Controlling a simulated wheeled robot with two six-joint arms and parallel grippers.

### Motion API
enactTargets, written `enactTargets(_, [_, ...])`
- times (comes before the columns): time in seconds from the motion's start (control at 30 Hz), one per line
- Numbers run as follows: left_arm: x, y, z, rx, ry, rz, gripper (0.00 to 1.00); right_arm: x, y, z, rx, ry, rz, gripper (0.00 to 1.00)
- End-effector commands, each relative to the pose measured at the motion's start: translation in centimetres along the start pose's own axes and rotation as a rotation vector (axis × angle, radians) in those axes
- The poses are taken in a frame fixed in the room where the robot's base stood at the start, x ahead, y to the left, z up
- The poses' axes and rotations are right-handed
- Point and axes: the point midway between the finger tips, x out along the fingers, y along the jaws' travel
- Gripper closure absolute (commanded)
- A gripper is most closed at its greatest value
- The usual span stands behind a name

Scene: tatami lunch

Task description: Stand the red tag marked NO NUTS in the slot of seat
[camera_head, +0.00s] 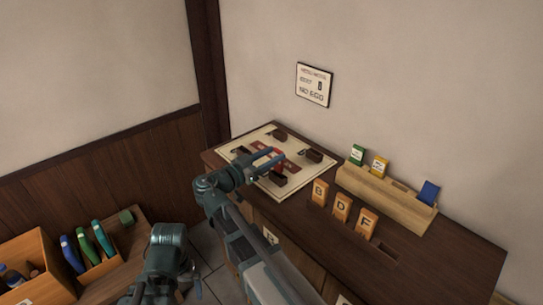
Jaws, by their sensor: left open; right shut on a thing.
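A pale board (246,174) lies on the dark counter, with several dark slotted blocks on it, such as the right block (313,156) and the near block (279,180). My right gripper (275,157) reaches over the board from the near side. It is shut on the red tag (279,152), held above the board between the blocks. The tag's lettering is too small to read. My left gripper (167,262) is low at the bottom left, away from the board; it is open, its fingers hard to make out.
A wooden rack (400,196) holds green, yellow and blue tags. Orange cards B (320,192), D (341,206) and F (367,222) stand before it. A wall sign (314,85) seems to read NO EGG. Bins with bottles and binders (72,254) stand at left.

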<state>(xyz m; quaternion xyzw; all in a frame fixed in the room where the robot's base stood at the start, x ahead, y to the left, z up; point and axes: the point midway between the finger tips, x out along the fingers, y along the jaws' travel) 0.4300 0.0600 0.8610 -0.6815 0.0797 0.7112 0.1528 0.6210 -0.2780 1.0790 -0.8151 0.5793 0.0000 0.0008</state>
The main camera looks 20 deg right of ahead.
Motion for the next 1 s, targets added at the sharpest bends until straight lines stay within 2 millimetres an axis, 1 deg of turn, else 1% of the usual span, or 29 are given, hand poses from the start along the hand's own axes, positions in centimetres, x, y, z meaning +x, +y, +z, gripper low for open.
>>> enactTargets(0.17, [0.4, 0.0, 0.0, 0.000, 0.000, 0.000, 0.00, 0.0, 0.0, 0.4, 0.000, 0.000, 0.000, 1.00])
enactTargets(0.63, [0.5, 0.0, 0.0, 0.000, 0.000, 0.000, 0.00, 0.0, 0.0, 0.5, 0.000, 0.000, 0.000, 1.00])
enactTargets(1.0, [1.5, 0.1, -0.1, 0.000, 0.000, 0.000, 0.00, 0.0, 0.0, 1.5, 0.000, 0.000, 0.000, 1.00])
